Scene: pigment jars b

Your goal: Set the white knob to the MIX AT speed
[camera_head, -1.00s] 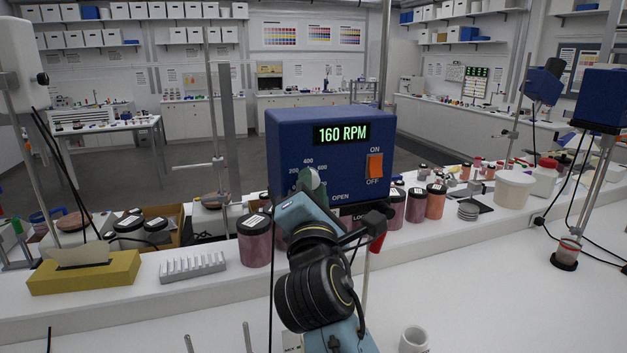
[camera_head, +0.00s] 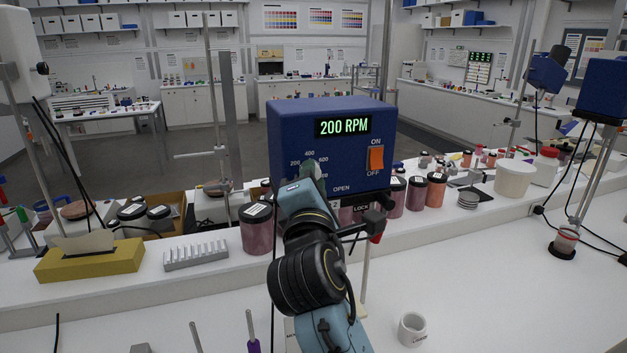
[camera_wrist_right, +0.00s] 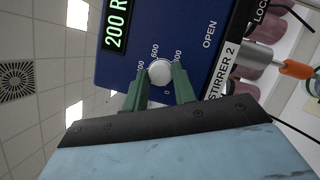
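The blue stirrer box (camera_head: 335,150) stands in the middle of the head view. Its green display (camera_head: 343,126) reads 200 RPM, and its orange ON/OFF switch (camera_head: 376,158) is on the right of the front. The white knob (camera_wrist_right: 160,72) shows in the right wrist view, ringed by printed speed numbers. My right gripper (camera_wrist_right: 160,82) has one green finger on each side of the knob, closed onto it. In the head view the right gripper (camera_head: 311,178) hides the knob. No MIX AT text is readable. My left gripper is out of view.
Pigment jars (camera_head: 416,193) stand behind and beside the stirrer. A white cup (camera_head: 412,328) stands at the front. The white bench (camera_head: 480,290) is clear on the right.

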